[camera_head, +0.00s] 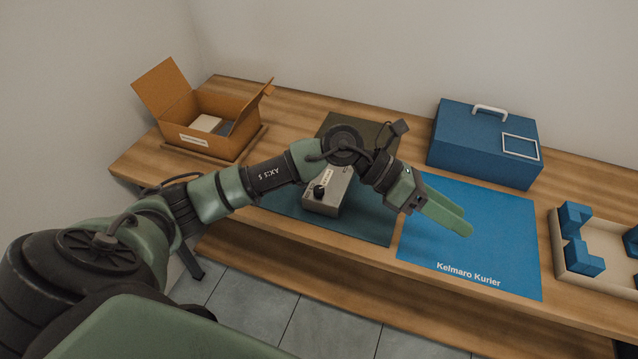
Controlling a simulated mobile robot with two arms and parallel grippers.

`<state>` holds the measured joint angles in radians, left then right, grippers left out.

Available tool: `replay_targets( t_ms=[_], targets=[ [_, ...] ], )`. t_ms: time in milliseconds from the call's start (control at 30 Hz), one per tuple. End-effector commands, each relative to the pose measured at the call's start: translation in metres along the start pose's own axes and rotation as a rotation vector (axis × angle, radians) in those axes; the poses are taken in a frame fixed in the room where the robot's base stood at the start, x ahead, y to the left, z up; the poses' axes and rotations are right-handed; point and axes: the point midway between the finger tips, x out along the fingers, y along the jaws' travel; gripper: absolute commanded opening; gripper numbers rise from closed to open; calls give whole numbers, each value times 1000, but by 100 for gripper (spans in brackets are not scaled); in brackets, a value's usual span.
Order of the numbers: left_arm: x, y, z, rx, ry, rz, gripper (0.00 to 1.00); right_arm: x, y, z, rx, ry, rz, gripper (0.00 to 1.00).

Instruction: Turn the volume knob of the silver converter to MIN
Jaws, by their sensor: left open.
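The silver converter (335,197) is a small grey box on a dark green mat (362,222) at the middle of the bench. A black knob (319,191) shows on its near left face, with small marks beside it that are too small to read. My left arm crosses above the converter and hides its back part. My left gripper (463,226) is open and empty, to the right of the converter, over the blue Kelmaro Kurier sheet (480,262), apart from the knob. My right gripper is not in view.
An open cardboard box (215,143) stands at the back left on a wooden board. A blue case (478,147) with a white handle stands at the back right. A tray (572,262) with blue blocks (583,259) lies at the far right. The bench front edge is clear.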

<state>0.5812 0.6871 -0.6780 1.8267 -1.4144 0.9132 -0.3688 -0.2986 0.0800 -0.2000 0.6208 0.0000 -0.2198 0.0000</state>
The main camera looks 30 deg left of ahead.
Motion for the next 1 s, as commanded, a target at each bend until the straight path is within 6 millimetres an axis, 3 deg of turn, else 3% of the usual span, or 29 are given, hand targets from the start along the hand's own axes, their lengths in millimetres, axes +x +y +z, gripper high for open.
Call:
replay_targets(
  t_ms=[100, 233, 300, 400, 500, 633, 1000],
  targets=[
    [-48, 56, -44, 154, 361, 149, 47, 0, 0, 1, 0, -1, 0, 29],
    [-128, 107, -76, 211, 713, 304, 47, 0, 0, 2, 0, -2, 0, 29],
    [-171, 123, -84, 206, 859, 373, 47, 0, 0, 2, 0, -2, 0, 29],
    [-218, 134, -90, 181, 1004, 441, 47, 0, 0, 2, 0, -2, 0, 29],
    [-244, 138, -93, 159, 1082, 476, 47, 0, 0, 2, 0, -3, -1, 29],
    [-249, 142, -101, 150, 1108, 483, 47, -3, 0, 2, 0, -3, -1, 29],
    [-228, 166, -147, 151, 1105, 480, 47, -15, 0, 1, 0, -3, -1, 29]
  ],
)
